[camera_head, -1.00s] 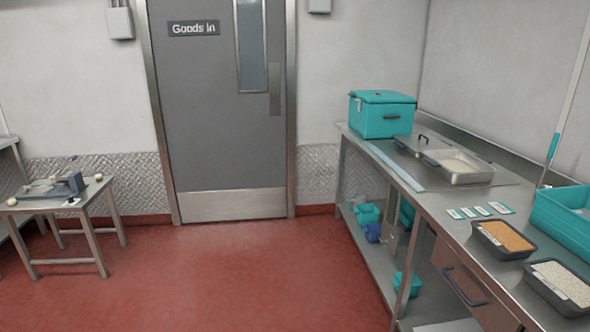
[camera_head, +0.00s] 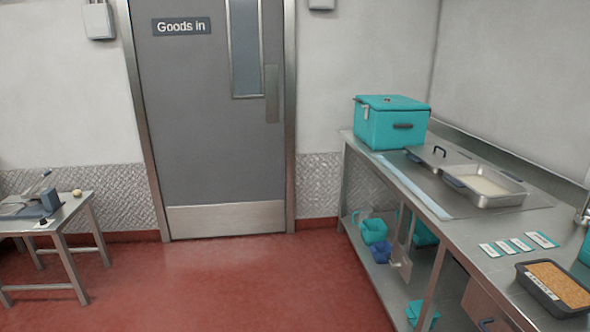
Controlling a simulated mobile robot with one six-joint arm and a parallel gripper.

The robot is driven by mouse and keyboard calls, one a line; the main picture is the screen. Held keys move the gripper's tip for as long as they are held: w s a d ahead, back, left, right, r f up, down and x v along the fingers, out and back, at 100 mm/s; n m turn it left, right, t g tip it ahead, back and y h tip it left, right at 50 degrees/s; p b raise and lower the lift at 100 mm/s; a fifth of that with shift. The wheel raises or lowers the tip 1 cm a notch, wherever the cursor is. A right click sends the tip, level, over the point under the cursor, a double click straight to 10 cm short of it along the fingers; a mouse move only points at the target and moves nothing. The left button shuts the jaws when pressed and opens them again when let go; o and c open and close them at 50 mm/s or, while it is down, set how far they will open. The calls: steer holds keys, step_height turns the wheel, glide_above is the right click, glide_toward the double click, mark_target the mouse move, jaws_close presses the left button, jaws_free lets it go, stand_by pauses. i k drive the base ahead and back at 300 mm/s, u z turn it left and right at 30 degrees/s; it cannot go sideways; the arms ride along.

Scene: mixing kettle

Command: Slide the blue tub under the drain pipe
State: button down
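I cannot make out a drain pipe or a mixing kettle in the head view. No tub that is plainly the blue one of the task shows. A small blue container (camera_head: 381,251) sits on the lower shelf of the right-hand bench, beside a teal container (camera_head: 372,230); I cannot tell whether it is the tub. My gripper is not in view.
A steel bench (camera_head: 462,233) runs along the right, bearing a teal lidded box (camera_head: 391,124), steel trays (camera_head: 490,186) and a tub of orange grains (camera_head: 556,284). A small table (camera_head: 68,215) stands at left. Red floor (camera_head: 230,285) lies clear before the grey door (camera_head: 218,120).

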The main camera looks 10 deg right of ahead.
mark_target(379, 250)
steer(key=i, duration=3.55)
steer(key=u, duration=0.05)
